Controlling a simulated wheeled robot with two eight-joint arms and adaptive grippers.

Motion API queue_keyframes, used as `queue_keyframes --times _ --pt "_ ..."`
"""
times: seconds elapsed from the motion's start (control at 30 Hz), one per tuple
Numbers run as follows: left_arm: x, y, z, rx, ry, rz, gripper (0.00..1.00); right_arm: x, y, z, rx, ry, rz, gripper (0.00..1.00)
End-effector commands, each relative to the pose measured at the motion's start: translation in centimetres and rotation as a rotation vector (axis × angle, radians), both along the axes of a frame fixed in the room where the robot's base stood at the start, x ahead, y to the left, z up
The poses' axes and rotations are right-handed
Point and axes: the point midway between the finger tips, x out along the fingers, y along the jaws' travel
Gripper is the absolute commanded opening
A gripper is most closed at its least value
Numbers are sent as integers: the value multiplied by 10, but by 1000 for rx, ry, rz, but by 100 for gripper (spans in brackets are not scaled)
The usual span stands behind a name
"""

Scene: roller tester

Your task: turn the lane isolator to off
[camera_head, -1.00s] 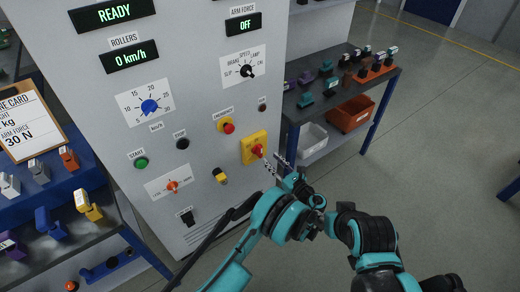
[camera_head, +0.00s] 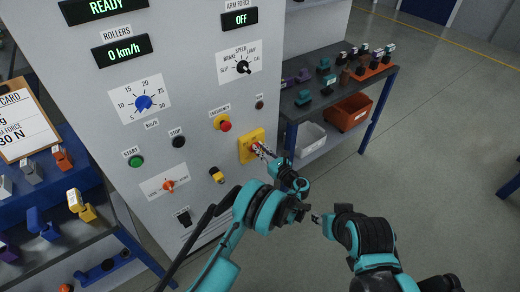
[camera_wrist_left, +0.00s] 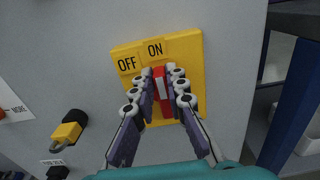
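The lane isolator is a red handle (camera_head: 256,148) on a yellow plate (camera_head: 243,155), low on the right of the grey cabinet front. In the left wrist view the plate (camera_wrist_left: 190,50) carries the labels OFF and ON. The red handle (camera_wrist_left: 159,82) points up towards ON. My left gripper (camera_head: 264,151) is at the handle; in the left wrist view its fingers (camera_wrist_left: 162,88) stand on either side of the handle, apart at the base. Firm contact is not clear. My right arm is at the lower right; its gripper (camera_head: 317,218) shows only as a small end piece.
A red emergency button (camera_head: 225,126) sits above left of the plate. A yellow padlock-like part (camera_head: 217,175) is below left, also in the left wrist view (camera_wrist_left: 66,132). A shelf (camera_head: 330,101) with coloured parts and bins stands right of the cabinet. Floor at right is clear.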

Motion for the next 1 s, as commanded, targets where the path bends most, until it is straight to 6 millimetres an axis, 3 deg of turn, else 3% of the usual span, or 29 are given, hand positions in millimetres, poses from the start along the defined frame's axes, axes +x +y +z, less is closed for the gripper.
queue_keyframes --times 0.47,1.0 --pt "-1 1 0 -44 -32 0 0 0 0 0 0 0 0 40" --pt "-7 10 -3 -396 -287 0 0 0 0 0 0 0 0 40"
